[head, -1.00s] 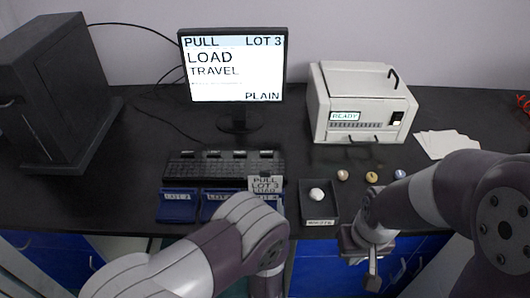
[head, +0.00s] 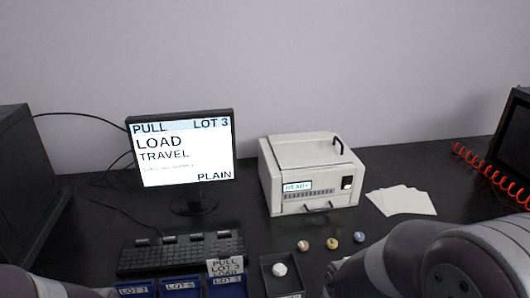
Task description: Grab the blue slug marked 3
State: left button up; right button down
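A small blue slug (head: 359,237) sits on the dark bench in front of the white machine, at the right end of a short row. Its mark is too small to read. A yellow-orange slug (head: 332,243) and a pinkish slug (head: 303,245) stand to its left. A white slug (head: 279,269) lies in a small black tray (head: 268,287) at the bottom edge. Both my grippers are out of view; only arm links show along the bottom, the right one just in front of the row.
The white machine (head: 311,174) reads READY. The monitor (head: 182,150) reads PULL LOT 3, LOAD TRAVEL, PLAIN. A keyboard (head: 180,252) and blue lot bins (head: 180,286) with a PULL LOT 3 card (head: 225,266) are at left. White sheets (head: 401,201) and a red coiled cable (head: 490,172) are at right.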

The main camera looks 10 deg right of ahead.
aim_at(359, 237)
jog(key=z, duration=1.15)
jog(key=i+z, duration=0.15)
jog(key=z, duration=0.2)
jog(key=i+j+z, duration=0.15)
jog(key=z, duration=0.2)
jog(key=i+j+z, duration=0.1)
jog(key=z, duration=0.25)
jog(key=i, duration=0.05)
